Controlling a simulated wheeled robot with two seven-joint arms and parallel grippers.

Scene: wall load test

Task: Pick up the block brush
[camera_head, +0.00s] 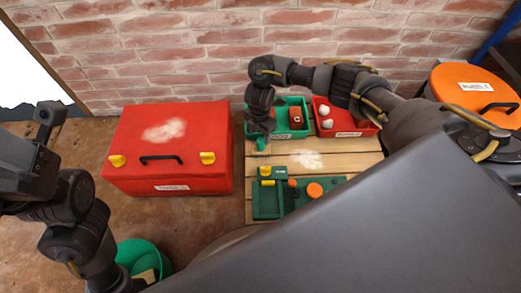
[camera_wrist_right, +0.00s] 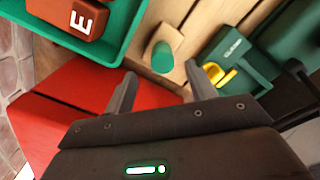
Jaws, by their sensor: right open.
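A small wooden piece with a round green end (camera_wrist_right: 164,52), which looks like the block brush, lies on the slatted wooden top (camera_head: 352,158). In the head view its green end (camera_head: 262,145) shows just below my right gripper (camera_head: 262,136), in front of the green tray (camera_head: 291,136). In the right wrist view my right gripper (camera_wrist_right: 160,76) is open and empty. Its two fingertips stand apart, with the green end just beyond the gap between them. My left arm is at the left of the head view, and I cannot make out its jaws.
A red toolbox (camera_head: 212,133) with yellow latches stands left of the wooden top. The green tray holds a red block (camera_wrist_right: 77,17). A red tray (camera_head: 351,134) holds white pieces. A green tool set (camera_head: 263,205) lies in front; an orange-lidded bucket (camera_head: 458,75) stands right.

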